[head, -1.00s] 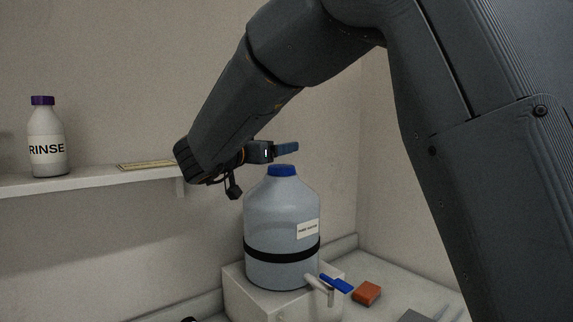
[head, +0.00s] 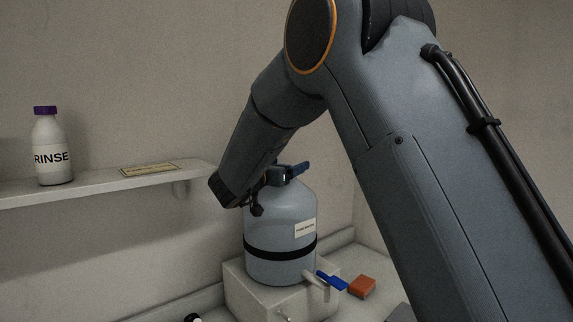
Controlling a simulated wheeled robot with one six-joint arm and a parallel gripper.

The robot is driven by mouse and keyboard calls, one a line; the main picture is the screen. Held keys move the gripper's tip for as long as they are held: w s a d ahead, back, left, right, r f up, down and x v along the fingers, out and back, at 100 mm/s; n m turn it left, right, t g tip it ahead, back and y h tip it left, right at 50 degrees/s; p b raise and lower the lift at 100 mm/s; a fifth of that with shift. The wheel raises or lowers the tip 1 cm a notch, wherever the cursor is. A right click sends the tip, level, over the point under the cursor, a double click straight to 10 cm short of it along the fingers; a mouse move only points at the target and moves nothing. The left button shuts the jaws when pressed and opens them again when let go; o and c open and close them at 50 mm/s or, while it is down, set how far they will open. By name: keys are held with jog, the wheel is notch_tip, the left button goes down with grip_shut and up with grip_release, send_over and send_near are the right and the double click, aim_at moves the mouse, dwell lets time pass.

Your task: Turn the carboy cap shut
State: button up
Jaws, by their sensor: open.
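The carboy (head: 281,223) is a translucent blue-grey jug with a black band and a white label. It stands upright on a pale block. Its blue cap, at the neck, is now mostly or wholly hidden by my gripper (head: 298,168).
The pale block (head: 238,289) has a tap-like spout at its front. A blue-handled item (head: 331,281) and an orange block (head: 362,287) lie to the right. A shelf (head: 95,187) at left holds a purple-capped RINSE bottle (head: 52,150) and a flat label (head: 149,169).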

jog(key=shift+c, duration=0.3)
jog(key=c, duration=1)
jog(key=shift+o, duration=0.2)
